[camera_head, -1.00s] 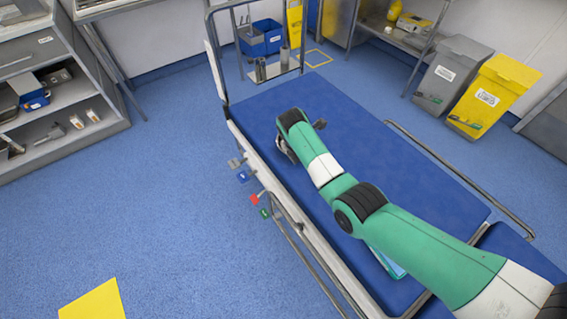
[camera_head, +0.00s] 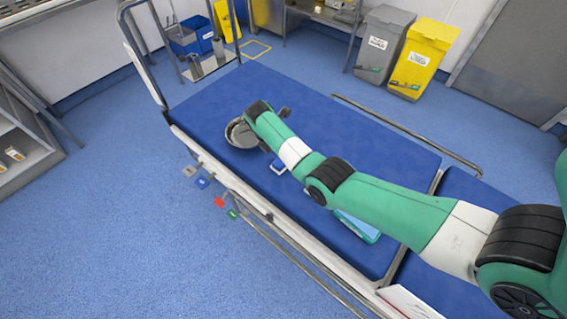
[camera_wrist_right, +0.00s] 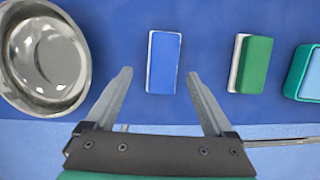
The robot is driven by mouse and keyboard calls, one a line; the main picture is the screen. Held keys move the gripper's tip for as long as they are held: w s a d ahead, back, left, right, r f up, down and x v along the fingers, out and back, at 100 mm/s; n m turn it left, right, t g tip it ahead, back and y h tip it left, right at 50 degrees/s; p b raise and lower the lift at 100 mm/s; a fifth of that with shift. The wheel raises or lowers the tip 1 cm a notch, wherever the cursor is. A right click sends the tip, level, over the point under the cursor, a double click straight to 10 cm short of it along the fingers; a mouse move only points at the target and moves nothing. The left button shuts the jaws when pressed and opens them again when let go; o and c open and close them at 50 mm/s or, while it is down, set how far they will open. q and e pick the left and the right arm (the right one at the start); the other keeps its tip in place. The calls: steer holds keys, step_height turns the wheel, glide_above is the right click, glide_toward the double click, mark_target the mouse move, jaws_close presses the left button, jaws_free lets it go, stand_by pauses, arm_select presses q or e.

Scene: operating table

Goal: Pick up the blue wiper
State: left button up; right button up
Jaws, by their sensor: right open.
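The blue wiper (camera_wrist_right: 163,62), a blue block with a white edge, lies flat on the blue operating table in the right wrist view. In the head view the blue wiper (camera_head: 279,166) shows beside my right arm, partly covered by it. My right gripper (camera_wrist_right: 159,75) is open and empty, its fingers pointing toward the wiper with one on each side in the picture. A clear gap shows between each finger and the wiper. The height of the fingers above the table cannot be told. My left gripper is not in view.
A metal bowl (camera_wrist_right: 46,62) lies left of the blue wiper. A green wiper (camera_wrist_right: 255,65) with a white backing and a teal container (camera_wrist_right: 303,75) lie to its right. A side rail (camera_head: 405,130) runs along the table's far edge.

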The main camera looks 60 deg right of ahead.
steer(key=b+x, duration=0.1)
steer(key=x, duration=0.1)
steer(key=b+x, duration=0.1)
steer(key=x, duration=0.1)
steer(key=shift+s+f, duration=0.1)
steer(key=shift+s, duration=0.35)
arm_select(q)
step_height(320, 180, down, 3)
arm_select(e)
steer(key=shift+w, duration=0.15)
steer(key=shift+f, duration=0.1)
steer(key=c, duration=1.3)
